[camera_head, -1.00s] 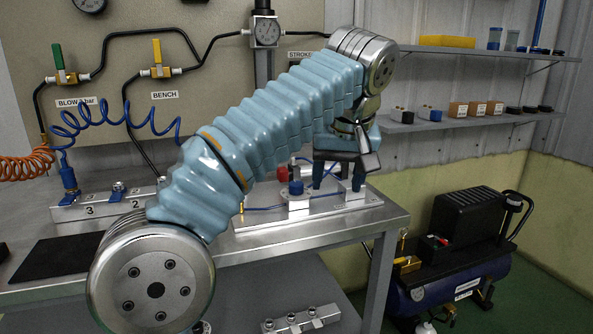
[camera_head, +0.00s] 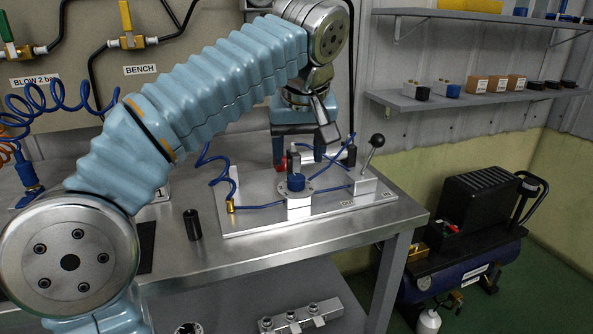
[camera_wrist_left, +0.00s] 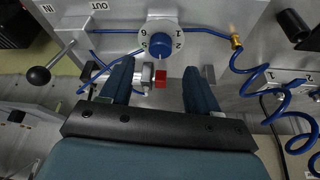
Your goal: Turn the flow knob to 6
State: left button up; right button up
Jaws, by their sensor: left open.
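The flow knob (camera_head: 296,183) is a blue cap on a round dial on the silver plate (camera_head: 340,204) on the bench. It also shows in the left wrist view (camera_wrist_left: 160,46), where its pale dial ring (camera_wrist_left: 145,34) bears numbers, with a 6 at the left and a 2 at the right. I cannot tell the knob's exact setting. My left gripper (camera_head: 303,148) is open behind and above the knob in the head view. In the wrist view its two fingertips (camera_wrist_left: 158,66) are apart, just below the knob, with nothing between them touching. My right gripper is not in view.
A black-ball lever (camera_head: 376,143) stands right of the knob. A red fitting (camera_wrist_left: 160,78) lies between the fingers in the wrist view. Blue hoses (camera_head: 213,165) cross the plate. A black cylinder (camera_head: 193,225) stands on the bench at left. A compressor (camera_head: 462,255) is on the floor.

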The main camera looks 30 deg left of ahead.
aim_at(296, 177)
pick_arm(q)
jog(key=x, duration=0.6)
jog(key=c, duration=1)
jog(key=shift+c, duration=0.2)
